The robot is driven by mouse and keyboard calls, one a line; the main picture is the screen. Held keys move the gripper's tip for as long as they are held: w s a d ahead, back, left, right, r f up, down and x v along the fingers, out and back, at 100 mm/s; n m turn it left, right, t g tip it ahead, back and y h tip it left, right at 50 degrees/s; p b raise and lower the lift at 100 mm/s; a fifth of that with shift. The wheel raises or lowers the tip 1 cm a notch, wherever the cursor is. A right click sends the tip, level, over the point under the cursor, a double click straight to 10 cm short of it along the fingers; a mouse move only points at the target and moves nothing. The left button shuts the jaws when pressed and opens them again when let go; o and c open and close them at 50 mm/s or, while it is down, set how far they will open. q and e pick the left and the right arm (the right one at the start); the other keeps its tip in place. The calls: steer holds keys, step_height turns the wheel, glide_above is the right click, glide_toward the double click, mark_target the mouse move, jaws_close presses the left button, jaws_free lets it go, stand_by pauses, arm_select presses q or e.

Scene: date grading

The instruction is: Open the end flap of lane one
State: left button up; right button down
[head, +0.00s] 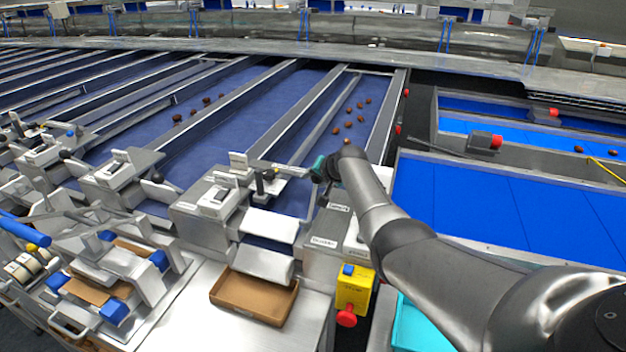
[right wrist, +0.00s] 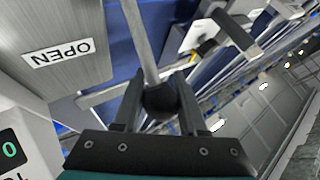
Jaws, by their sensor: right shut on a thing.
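My right gripper (head: 322,168) is at the end of lane one (head: 340,135), the rightmost blue lane. In the right wrist view its fingers (right wrist: 158,108) are shut on a dark ball knob (right wrist: 161,101) at the end of a grey lever rod (right wrist: 140,40). In the head view the lever (head: 285,168) runs left from the gripper, roughly level. A pale metal plate (head: 270,226), seemingly the end flap, slopes at the lane's front end. The gripper hides the knob in the head view. My left gripper is out of view.
A label reading OPEN (right wrist: 58,53) is on the metal housing beside the lever. A brown open box (head: 252,298) sits below the lane's end. A yellow switch box with a red button (head: 347,316) stands right of it. Several dates (head: 349,123) lie on lane one.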

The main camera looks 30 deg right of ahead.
steer(key=c, duration=0.8)
jaws_free()
steer(key=shift+s+a+f, duration=0.15)
steer(key=shift+f, duration=0.2)
steer(key=shift+s+a+f, duration=0.15)
steer(key=shift+f, duration=0.2)
steer(key=o, duration=0.3)
steer(key=shift+w+d+r, duration=0.1)
steer(key=shift+r, duration=0.1)
steer(key=shift+o, duration=0.2)
steer(key=shift+r, duration=0.1)
steer(key=shift+r, duration=0.15)
steer(key=shift+p+v, duration=1)
steer(key=shift+v, duration=1)
steer(key=p+v, duration=0.1)
steer(key=v, duration=1)
steer(key=shift+p, duration=0.4)
